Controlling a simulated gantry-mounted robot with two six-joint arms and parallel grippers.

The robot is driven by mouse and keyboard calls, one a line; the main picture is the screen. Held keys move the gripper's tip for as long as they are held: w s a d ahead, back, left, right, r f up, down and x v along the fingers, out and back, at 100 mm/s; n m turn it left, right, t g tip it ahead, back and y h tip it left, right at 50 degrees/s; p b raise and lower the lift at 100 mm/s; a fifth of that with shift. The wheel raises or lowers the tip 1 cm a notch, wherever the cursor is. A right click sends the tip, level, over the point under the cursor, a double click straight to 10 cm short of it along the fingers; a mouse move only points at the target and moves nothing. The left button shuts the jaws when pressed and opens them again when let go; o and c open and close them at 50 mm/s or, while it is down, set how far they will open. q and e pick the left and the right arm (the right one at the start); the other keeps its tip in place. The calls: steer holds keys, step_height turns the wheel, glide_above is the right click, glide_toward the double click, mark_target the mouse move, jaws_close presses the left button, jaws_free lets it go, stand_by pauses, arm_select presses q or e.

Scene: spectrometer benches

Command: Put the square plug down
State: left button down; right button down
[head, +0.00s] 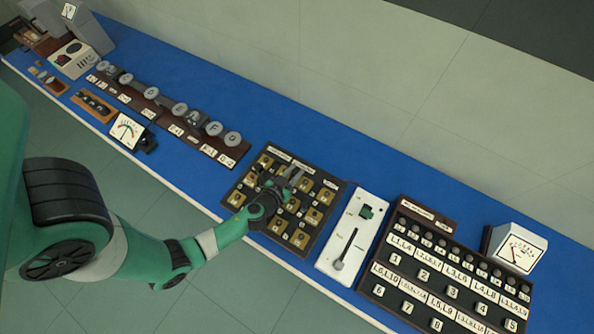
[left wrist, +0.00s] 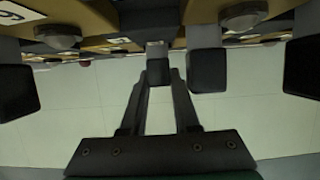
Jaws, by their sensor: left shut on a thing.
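The square plug (left wrist: 158,72) is a dark block on a lighter grey stem in the left wrist view. It sits between the two fingertips of my left gripper (left wrist: 159,80), which is shut on it. Its stem points at the board and seems to meet or nearly meet it; I cannot tell if it is seated. In the head view my left gripper (head: 272,192) is over the dark board with brass squares (head: 307,237), and hides part of it. The plug cannot be clearly made out there. My right gripper is not in view.
Other black blocks on grey stems (left wrist: 207,70) stand close on both sides of the held plug. A white slider panel (head: 333,258) and a labelled black panel (head: 447,290) lie to the right. A meter (head: 127,130) and a row of dials lie left. Blue bench top is clear behind.

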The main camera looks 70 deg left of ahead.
arm_select(q)
steer(key=shift+a+r, duration=0.1)
steer(key=shift+f, duration=0.25)
steer(key=c, duration=0.7)
jaws_free()
steer(key=shift+r, duration=0.1)
steer(key=shift+o, duration=0.2)
steer(key=shift+s+r, duration=0.1)
steer(key=shift+r, duration=0.15)
steer(key=b+v, duration=0.1)
steer(key=v, duration=0.9)
steer(key=shift+s+d, duration=0.2)
steer(key=shift+d, duration=0.15)
steer(key=shift+s+d+r, duration=0.25)
steer(key=shift+s+r, duration=0.1)
steer(key=shift+s, duration=0.1)
